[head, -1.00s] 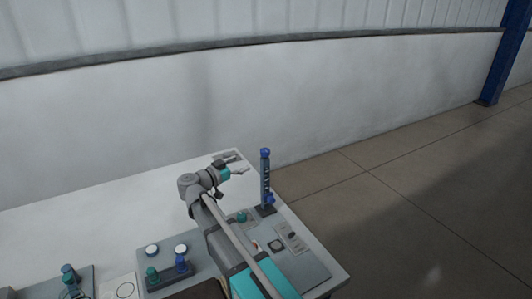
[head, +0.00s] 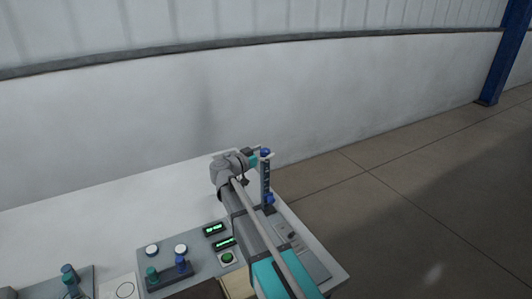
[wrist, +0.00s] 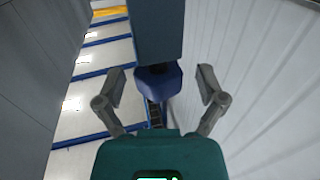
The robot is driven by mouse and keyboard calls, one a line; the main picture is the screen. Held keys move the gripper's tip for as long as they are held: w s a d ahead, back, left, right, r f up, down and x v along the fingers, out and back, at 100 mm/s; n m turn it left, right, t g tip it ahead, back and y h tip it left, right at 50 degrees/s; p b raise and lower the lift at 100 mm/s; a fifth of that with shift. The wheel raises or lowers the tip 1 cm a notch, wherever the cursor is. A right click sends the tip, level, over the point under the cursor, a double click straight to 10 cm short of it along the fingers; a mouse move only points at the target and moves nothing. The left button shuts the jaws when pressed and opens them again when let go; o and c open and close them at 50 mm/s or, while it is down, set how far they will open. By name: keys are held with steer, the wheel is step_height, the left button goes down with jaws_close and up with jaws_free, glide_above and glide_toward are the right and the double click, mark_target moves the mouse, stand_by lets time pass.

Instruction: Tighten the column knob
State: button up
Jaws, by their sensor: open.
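A slim blue column (head: 265,180) stands upright near the right edge of the white table. A blue column knob (head: 265,153) sits at its top. In the wrist view, a dark blue faceted knob (wrist: 158,83) sits under the end of a blue block (wrist: 157,28). My gripper (wrist: 162,77) is open, with one finger on each side of this knob and a visible gap on both sides. In the head view, my gripper (head: 262,157) is at the column's top, and its fingertips are hard to make out.
A second blue knob (head: 269,198) shows low on the column. The white table (head: 120,205) carries panels with two green displays (head: 213,229), a green button (head: 227,258) and a small block with knobs (head: 170,271). The table's left rear is clear. A white wall stands behind.

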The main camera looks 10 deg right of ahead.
steer(key=c, duration=1.2)
steer(key=shift+o, duration=0.2)
steer(key=shift+t, duration=0.3)
steer(key=shift+n+t+y, duration=0.3)
steer(key=shift+n, duration=0.1)
steer(key=shift+r, duration=0.1)
steer(key=o, duration=1.2)
steer(key=shift+c, duration=0.2)
